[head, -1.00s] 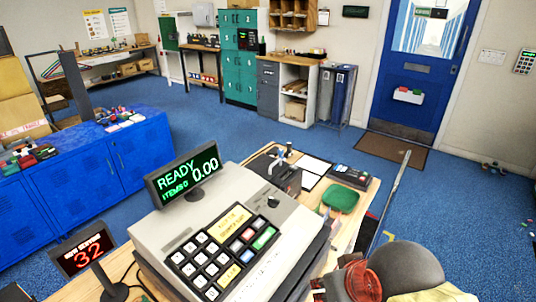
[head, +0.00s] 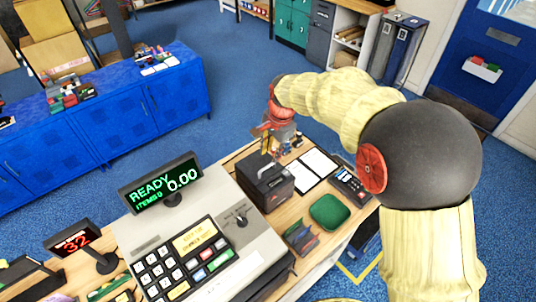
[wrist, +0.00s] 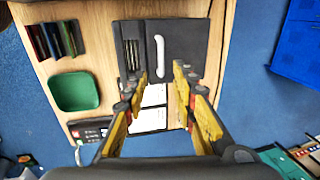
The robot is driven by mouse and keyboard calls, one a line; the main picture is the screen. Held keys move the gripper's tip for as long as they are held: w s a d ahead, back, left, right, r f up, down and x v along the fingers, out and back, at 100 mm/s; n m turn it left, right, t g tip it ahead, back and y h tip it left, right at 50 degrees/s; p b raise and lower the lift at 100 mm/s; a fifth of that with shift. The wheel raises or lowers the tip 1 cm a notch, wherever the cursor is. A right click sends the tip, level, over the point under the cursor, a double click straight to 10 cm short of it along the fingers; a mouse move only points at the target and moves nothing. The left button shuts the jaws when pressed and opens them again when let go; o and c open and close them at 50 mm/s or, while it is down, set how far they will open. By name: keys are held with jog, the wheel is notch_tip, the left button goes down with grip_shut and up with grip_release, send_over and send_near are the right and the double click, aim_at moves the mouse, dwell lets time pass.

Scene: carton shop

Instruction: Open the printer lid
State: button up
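The printer (head: 265,182) is a dark box on the wooden counter, just behind the cash register in the head view. In the wrist view the printer (wrist: 185,45) lies at the top centre, with a pale bar-shaped handle (wrist: 160,55) on its dark top. The lid looks shut. My gripper (wrist: 160,78) is open and empty, its yellow fingers spread on either side of the handle's line in the picture. In the head view my gripper (head: 270,135) hangs near the printer's far side; its fingertips are hard to make out there. I cannot tell its exact height above the lid.
The cash register (head: 205,240) with its display (head: 160,183) stands in front of the printer. White sheets (head: 312,170), a card terminal (head: 348,184), a green tray (head: 330,212) and a rack of dark cards (head: 302,237) lie to its right. Blue cabinets (head: 110,115) stand at left.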

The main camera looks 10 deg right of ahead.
send_near(268, 163)
jog(key=s+f, duration=0.1)
jog(key=s+a+f, duration=0.1)
jog(key=s+f, duration=0.1)
jog(key=f, duration=0.1)
jog(key=shift+s+a, duration=0.15)
jog(key=shift+a, duration=0.15)
jog(key=shift+c, duration=1.4)
jog(key=c, duration=0.4)
grip_shut()
